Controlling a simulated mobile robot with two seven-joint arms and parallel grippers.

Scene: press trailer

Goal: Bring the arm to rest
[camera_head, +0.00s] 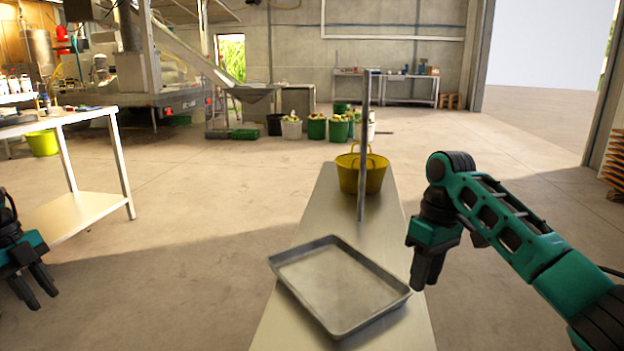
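My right arm reaches in from the right, bent at the elbow. Its gripper (426,286) points down by the right edge of the metal bench (392,327), just right of the tray. Its fingers overlap in this view, so I cannot tell their gap, and nothing is visible in them. My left gripper (42,299) hangs at the lower left edge, fingers down and apart, empty, over the floor. Most of my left arm is out of view.
An empty metal tray (336,283) lies on the bench. A yellow bucket (362,178) and an upright metal post (364,130) stand farther back. A worktable (85,207) is at left. Several green buckets (317,128) stand on the floor beyond. Floor between table and bench is clear.

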